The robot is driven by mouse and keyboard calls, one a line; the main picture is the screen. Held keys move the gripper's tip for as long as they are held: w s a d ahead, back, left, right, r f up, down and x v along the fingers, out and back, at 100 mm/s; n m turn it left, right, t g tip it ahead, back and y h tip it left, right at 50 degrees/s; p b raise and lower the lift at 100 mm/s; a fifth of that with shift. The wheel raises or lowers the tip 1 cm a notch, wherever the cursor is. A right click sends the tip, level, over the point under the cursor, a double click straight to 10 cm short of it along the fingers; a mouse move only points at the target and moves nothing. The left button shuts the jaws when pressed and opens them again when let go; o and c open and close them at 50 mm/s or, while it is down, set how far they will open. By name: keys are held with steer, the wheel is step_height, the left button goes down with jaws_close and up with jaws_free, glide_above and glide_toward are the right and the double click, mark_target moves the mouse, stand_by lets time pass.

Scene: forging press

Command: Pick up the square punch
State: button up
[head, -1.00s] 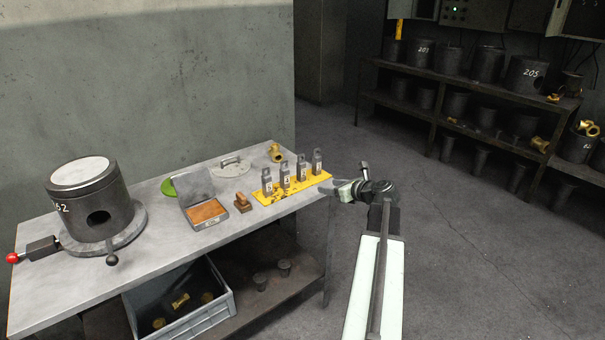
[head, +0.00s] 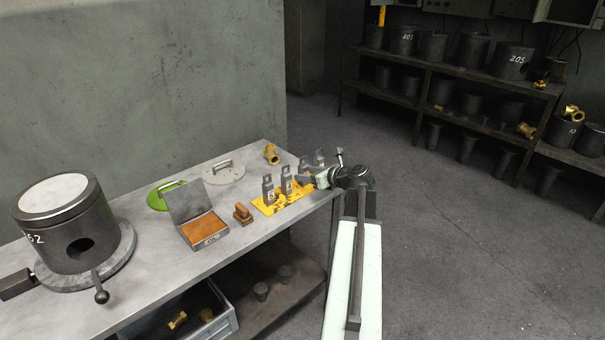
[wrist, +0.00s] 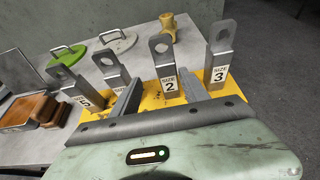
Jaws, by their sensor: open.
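Several grey upright punch pieces with holed tops stand in a row on a yellow plate (head: 268,208). Two show clearly in the head view, a left-end piece (head: 267,189) and its neighbour (head: 286,181); my gripper (head: 309,180) partly covers the others. In the wrist view, labels read SIZE 2 on one piece (wrist: 164,66) and SIZE 3 on the right one (wrist: 220,58); the left one (wrist: 72,88) shows a 5. Which is square I cannot tell. My gripper (wrist: 158,76) is open, its fingers either side of the SIZE 2 piece; contact is unclear.
An open box (head: 208,238) with an orange inside and a brown block (head: 243,213) sit left of the plate. A brass fitting (head: 271,154) and lidded handles (head: 224,172) lie behind. A large dark cylinder (head: 72,230) stands left. The floor (head: 430,250) at right is clear.

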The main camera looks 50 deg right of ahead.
mark_target(305, 173)
steer(key=x, duration=0.1)
steer(key=b+x, duration=0.1)
steer(key=shift+w+d+f, duration=0.2)
steer(key=shift+d+f, duration=0.05)
steer(key=shift+w+d+f, duration=0.1)
steer(key=shift+w+d, duration=0.05)
steer(key=shift+w, duration=0.1)
steer(key=x, duration=0.1)
steer(key=b+x, duration=0.2)
steer(key=x, duration=0.1)
steer(key=shift+d+f, duration=0.1)
steer(key=shift+d, duration=0.25)
steer(key=shift+w, duration=0.1)
steer(key=shift+a, duration=0.1)
jaws_close()
stand_by(0.4)
